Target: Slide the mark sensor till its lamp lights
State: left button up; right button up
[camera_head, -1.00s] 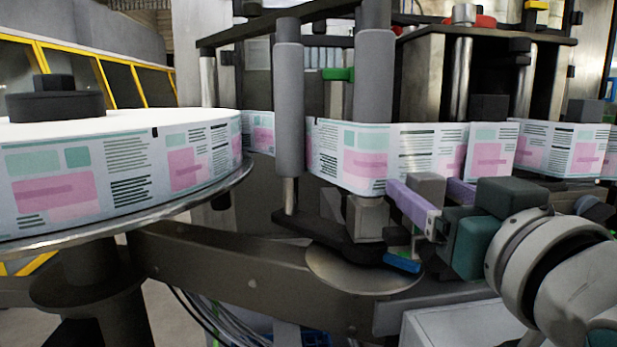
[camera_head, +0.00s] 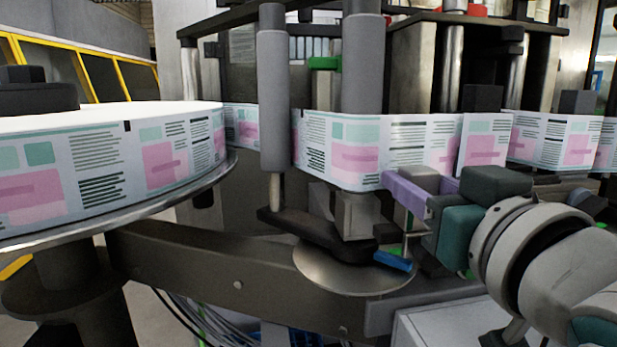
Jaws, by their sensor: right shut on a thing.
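My right gripper (camera_head: 424,188) comes in from the right, with a teal and dark body and purple fingers. It is shut on a small grey block (camera_head: 416,179), which seems to be the mark sensor, just in front of the printed label web (camera_head: 355,155). The fingers hide part of the block. I cannot make out a lit lamp on it. A green piece (camera_head: 405,243) and a blue piece (camera_head: 393,261) sit below the fingers. My left gripper is not in view.
A large label reel (camera_head: 120,165) on a metal disc fills the left. Upright grey rollers (camera_head: 273,90) guide the web in the middle. A dark beam (camera_head: 200,265) runs below, with loose cables under it. A dark-topped machine frame stands behind.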

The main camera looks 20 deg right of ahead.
grip_shut()
dwell(0.8)
